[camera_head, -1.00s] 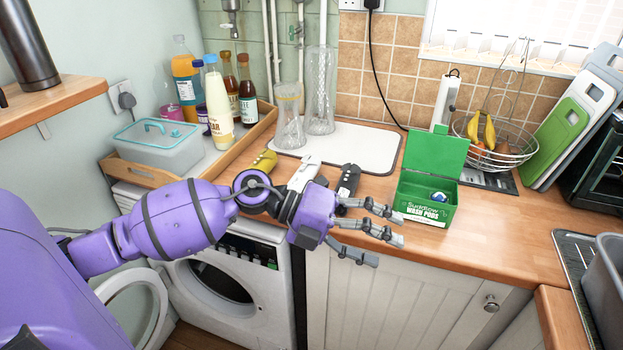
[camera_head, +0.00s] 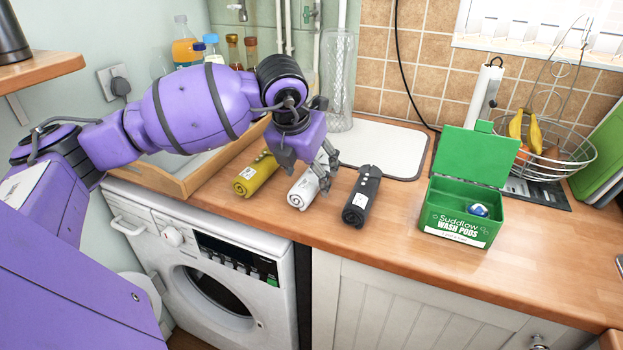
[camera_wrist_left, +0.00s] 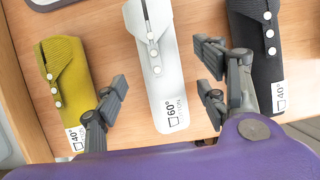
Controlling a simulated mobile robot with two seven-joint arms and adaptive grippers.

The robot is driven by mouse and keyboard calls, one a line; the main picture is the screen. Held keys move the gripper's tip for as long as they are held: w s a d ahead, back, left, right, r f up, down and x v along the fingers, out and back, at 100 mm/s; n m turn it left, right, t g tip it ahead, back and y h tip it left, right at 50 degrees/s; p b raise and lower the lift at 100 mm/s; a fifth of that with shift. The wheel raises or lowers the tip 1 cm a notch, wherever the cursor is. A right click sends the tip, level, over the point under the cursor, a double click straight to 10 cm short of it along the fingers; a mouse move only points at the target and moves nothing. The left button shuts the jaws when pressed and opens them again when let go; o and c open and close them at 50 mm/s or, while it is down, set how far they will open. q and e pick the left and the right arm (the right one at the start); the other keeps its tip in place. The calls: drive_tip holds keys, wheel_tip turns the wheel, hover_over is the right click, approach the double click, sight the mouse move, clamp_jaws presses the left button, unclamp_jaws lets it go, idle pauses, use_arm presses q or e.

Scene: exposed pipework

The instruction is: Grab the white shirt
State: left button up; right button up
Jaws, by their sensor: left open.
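The white shirt (camera_head: 303,190) is a rolled bundle with a "60°" label, lying on the wooden counter between two other rolled shirts. It also shows in the left wrist view (camera_wrist_left: 158,75), between the open fingers. My left gripper (camera_head: 308,172) is open and hangs just above the white shirt, its fingers partly covering it in the head view. In the left wrist view the gripper (camera_wrist_left: 160,95) has fingers to both sides of the shirt, apart from it. My right gripper does not show.
A mustard rolled shirt (camera_head: 257,174) lies to the left and a black one (camera_head: 361,196) to the right, both close by. A green wash pods box (camera_head: 455,205) stands open further right. A wooden tray (camera_head: 180,182) is at left. The washing machine (camera_head: 215,270) is below.

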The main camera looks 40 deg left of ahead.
use_arm(q)
drive_tip(key=shift+x, duration=1)
drive_tip(key=shift+c, duration=0.3)
drive_tip(key=c, duration=1.3)
drive_tip(key=shift+c, duration=0.2)
drive_tip(key=shift+r, duration=0.15)
